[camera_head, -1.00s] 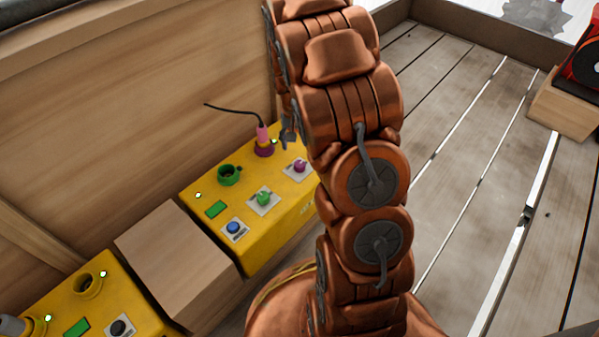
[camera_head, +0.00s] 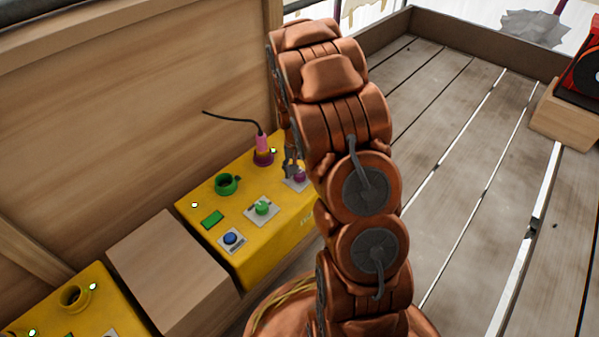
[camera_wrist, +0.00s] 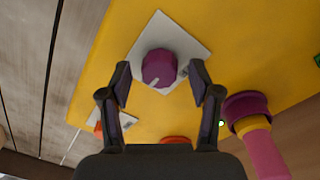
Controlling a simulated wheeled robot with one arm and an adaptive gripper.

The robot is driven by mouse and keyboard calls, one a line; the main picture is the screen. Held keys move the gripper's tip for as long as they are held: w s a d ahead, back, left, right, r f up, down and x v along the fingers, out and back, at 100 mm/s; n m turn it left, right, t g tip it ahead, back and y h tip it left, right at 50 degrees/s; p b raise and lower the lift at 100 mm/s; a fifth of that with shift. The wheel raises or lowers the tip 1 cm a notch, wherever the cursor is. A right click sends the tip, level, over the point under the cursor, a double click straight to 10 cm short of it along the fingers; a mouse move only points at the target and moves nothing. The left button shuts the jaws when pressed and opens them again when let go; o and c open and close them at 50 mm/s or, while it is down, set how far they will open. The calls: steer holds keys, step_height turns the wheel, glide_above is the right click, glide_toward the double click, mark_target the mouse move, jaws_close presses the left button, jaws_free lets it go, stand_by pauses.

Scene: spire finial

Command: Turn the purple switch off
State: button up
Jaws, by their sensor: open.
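The purple switch (camera_wrist: 159,68) is a round knob with a pale pointer mark, set on a white square plate (camera_wrist: 185,36) on a yellow box. In the head view the purple switch (camera_head: 299,176) is at the box's right side, partly hidden by my gripper (camera_head: 291,163). In the wrist view my gripper (camera_wrist: 163,85) is open, with one finger on each side of the knob. I cannot tell whether the fingers touch it.
A pink plug (camera_head: 262,145) with a black cable stands in a purple socket beside the switch.

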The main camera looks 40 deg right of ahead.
steer(key=c, duration=1.1)
steer(key=shift+r, duration=0.1)
steer(key=shift+c, duration=0.2)
steer(key=shift+p, duration=0.4)
steer(key=n+p, duration=0.1)
steer(key=p, duration=0.1)
steer(key=n+p, duration=0.1)
steer(key=shift+a+r+n+p, duration=0.1)
steer(key=shift+r+n+p, duration=0.15)
steer(key=shift+n+p, duration=0.1)
steer(key=n+p, duration=0.6)
steer(key=p, duration=0.1)
steer(key=shift+s, duration=0.1)
steer(key=n+p, duration=0.5)
steer(key=shift+n+t+p, duration=0.25)
steer(key=shift+t+p, duration=0.05)
steer(key=shift+f+n+p, duration=0.2)
steer(key=shift+n+p, duration=1.15)
steer(key=shift+n, duration=0.35)
steer(key=shift+f+n, duration=0.1)
steer(key=shift+n, duration=0.2)
